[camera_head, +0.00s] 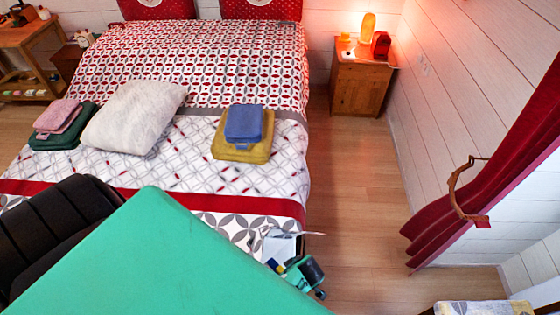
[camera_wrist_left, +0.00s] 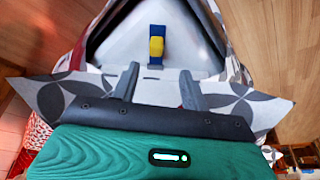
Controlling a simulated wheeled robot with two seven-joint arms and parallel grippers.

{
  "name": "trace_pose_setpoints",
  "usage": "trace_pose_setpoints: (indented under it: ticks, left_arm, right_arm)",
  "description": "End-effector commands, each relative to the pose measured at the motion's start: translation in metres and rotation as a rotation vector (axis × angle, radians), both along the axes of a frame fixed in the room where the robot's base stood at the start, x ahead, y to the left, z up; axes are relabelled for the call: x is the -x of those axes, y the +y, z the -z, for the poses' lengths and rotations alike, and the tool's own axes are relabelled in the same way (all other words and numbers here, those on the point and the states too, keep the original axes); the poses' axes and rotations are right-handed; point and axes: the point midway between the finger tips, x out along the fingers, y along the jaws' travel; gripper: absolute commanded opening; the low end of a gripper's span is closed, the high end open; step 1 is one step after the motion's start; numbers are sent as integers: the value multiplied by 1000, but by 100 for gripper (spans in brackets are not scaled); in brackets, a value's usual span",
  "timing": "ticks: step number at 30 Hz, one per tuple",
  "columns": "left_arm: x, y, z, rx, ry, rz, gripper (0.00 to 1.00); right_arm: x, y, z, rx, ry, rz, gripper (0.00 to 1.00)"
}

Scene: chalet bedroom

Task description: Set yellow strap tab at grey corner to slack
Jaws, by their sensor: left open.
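The yellow strap tab (camera_wrist_left: 156,47) sits on a short blue strap (camera_wrist_left: 158,31) against the pale grey corner (camera_wrist_left: 112,48) in the left wrist view. In the head view the grey corner (camera_head: 280,246) is at the bed's near right end, and a small blue and yellow patch shows there, too small to read clearly. My left gripper (camera_wrist_left: 159,72) is open, its two grey fingers apart and pointing at the corner. The tab appears beyond the fingertips, roughly centred between them; contact is not visible. My teal arm hides part of the bed end. My right gripper is not in view.
The bed (camera_head: 230,185) carries a blue towel (camera_head: 244,122) on a mustard one (camera_head: 226,150), a white pillow (camera_head: 133,117) and pink and green towels. A nightstand (camera_head: 357,87) stands at the back. Bare floor (camera_head: 355,200) lies right of the bed, before a red curtain (camera_head: 505,160).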

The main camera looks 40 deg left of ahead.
Motion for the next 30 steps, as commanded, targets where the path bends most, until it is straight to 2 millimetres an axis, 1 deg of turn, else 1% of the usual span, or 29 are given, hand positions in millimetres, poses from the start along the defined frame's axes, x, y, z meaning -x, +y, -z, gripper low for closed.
trace_pose_setpoints:
  ticks: [1,3,5,7,11,15,23,30]
  left_arm:
    - [-4,0,-10,-7,-15,-42,45]
    - [-7,1,-16,-15,-27,-84,45]
    - [-8,3,-16,-19,-32,-99,45]
    - [-9,5,-12,-20,-34,-106,45]
    - [-10,10,3,-22,-34,-103,45]
    - [-12,16,21,-21,-33,-102,45]
    - [-14,29,53,-20,-33,-100,45]
    - [-17,40,82,-20,-33,-100,45]
  right_arm:
    - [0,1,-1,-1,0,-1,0]
    - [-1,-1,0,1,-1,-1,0]
    - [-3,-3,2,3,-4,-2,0]
    - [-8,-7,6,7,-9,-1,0]
    - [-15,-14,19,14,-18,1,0]
    - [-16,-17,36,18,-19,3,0]
    - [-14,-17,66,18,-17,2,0]
    - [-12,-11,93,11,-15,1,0]
